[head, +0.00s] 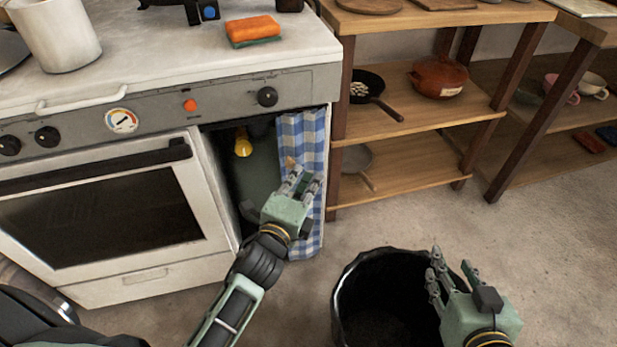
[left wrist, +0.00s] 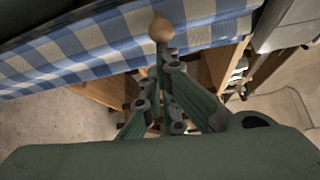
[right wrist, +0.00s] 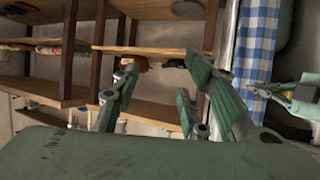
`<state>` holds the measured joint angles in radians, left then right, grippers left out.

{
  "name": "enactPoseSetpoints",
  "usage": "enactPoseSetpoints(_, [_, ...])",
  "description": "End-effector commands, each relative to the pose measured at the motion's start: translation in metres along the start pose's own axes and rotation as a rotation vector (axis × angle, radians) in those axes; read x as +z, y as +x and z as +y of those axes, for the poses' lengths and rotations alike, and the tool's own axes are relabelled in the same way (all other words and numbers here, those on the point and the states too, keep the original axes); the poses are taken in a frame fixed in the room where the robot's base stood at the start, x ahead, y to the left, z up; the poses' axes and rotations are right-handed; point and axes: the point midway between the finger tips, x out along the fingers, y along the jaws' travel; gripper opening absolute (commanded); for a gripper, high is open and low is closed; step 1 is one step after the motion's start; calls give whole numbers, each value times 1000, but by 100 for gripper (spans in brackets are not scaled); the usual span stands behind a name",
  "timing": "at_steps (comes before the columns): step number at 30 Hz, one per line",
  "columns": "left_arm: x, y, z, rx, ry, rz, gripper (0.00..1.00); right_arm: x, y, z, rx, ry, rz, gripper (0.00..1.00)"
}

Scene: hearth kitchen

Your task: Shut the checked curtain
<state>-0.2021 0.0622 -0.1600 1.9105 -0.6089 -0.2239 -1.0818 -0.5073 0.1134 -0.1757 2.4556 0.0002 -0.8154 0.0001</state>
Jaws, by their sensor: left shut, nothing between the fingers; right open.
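The blue-and-white checked curtain (head: 303,132) hangs bunched at the right side of the opening beside the oven, leaving the left part of the opening uncovered. It also shows in the left wrist view (left wrist: 100,45) and the right wrist view (right wrist: 258,45). A small round wooden knob (left wrist: 161,29) shows against the curtain, right at my left fingertips. My left gripper (head: 299,180) is in front of the curtain, its fingers closed together with nothing between them; whether they touch the knob is unclear. My right gripper (head: 452,268) is open and empty over the black bin, away from the curtain.
Inside the opening stands a dark green cylinder (head: 258,175) with a yellow valve (head: 243,142). The white oven (head: 215,215) is left of it. A wooden shelf unit (head: 420,150) stands to the right. The black bin (head: 350,290) stands on the floor in front.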

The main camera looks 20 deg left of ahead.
Motion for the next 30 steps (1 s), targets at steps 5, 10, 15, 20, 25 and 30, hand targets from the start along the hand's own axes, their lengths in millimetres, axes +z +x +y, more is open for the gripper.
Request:
enactPoseSetpoints(5, [17,-13,1,3,3,0,0,36,-12,6,12,1,-179,40])
enactPoseSetpoints(10, [41,-31,5,4,4,0,0,82,-37,11,24,5,-411,40])
enactPoseSetpoints(15, [67,-50,10,3,3,-1,0,121,-69,16,37,11,-623,40])
enactPoseSetpoints(20, [90,-67,15,3,3,-1,0,146,-98,18,44,17,-782,40])
enactPoseSetpoints(25, [111,-83,19,2,1,0,0,148,-107,19,46,18,-817,40])
enactPoseSetpoints(30, [125,-93,22,2,1,-1,0,146,-108,19,46,18,-815,40])
